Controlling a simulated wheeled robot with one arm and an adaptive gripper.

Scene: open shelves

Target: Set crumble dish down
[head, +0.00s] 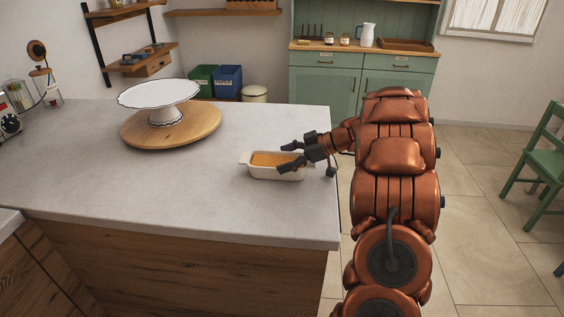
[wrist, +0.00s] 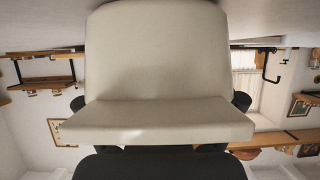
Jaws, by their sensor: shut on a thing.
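The crumble dish (head: 277,174) is a small cream rectangular dish with an orange-brown filling, upright at the right part of the grey countertop (head: 120,195). My gripper (head: 289,157) reaches in from the right and is shut on the dish, with one dark finger on the far side and one on the near side. In the wrist view the cream end of the dish (wrist: 160,60) fills the middle, with dark fingertips at both sides. The dish is on or just above the counter; I cannot tell whether its base touches.
A white cake stand (head: 160,95) stands on a round wooden board (head: 200,131) to the left. Bare counter lies between the board and the dish and in front. The counter's right edge is close to the dish. A green dresser (head: 330,72) stands behind.

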